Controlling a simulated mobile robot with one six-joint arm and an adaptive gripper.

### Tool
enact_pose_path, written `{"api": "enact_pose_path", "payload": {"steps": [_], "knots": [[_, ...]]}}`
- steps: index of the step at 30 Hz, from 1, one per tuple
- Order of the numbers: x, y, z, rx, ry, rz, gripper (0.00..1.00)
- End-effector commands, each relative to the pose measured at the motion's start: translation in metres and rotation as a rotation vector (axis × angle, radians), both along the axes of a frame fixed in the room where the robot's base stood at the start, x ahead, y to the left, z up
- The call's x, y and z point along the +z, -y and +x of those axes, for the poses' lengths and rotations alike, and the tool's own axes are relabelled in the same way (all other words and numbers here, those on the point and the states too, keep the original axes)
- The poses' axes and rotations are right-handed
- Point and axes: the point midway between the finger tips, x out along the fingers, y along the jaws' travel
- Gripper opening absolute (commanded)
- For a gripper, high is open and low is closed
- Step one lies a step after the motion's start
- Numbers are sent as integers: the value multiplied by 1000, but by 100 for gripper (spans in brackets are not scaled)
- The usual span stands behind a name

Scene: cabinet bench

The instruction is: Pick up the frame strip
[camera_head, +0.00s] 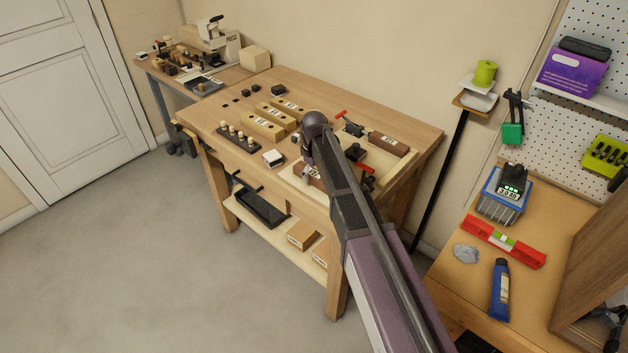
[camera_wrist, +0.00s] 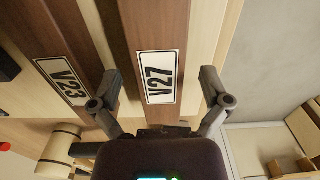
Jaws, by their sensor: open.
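Two dark brown wooden strips show in the wrist view, one labelled V27 (camera_wrist: 160,25) and one labelled V23 (camera_wrist: 68,45). Nothing shown says which is the frame strip. My gripper (camera_wrist: 161,76) is open, with one finger on each side of the V27 strip in the picture. I cannot tell whether the fingers touch it or how far above it they are. In the head view a dark strip (camera_head: 388,143) with a white label lies at the bench's right. My arm hides part of the work area there.
The wooden bench (camera_head: 232,165) carries yellow labelled blocks (camera_head: 264,125), a dark peg holder (camera_head: 237,137), a small white box (camera_head: 273,158) and a red-handled clamp (camera_head: 352,127). A pale wooden mallet head (camera_wrist: 60,150) is near my left finger in the wrist view.

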Motion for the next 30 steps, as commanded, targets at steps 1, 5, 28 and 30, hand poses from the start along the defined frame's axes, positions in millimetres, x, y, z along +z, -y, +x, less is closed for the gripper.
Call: {"api": "enact_pose_path", "payload": {"steps": [1, 5, 28, 30], "knots": [[0, 0, 0, 0, 0, 0, 97], [0, 0, 0, 0, 0, 0, 97], [0, 0, 0, 0, 0, 0, 4], [0, 0, 0, 0, 0, 0, 4]]}}
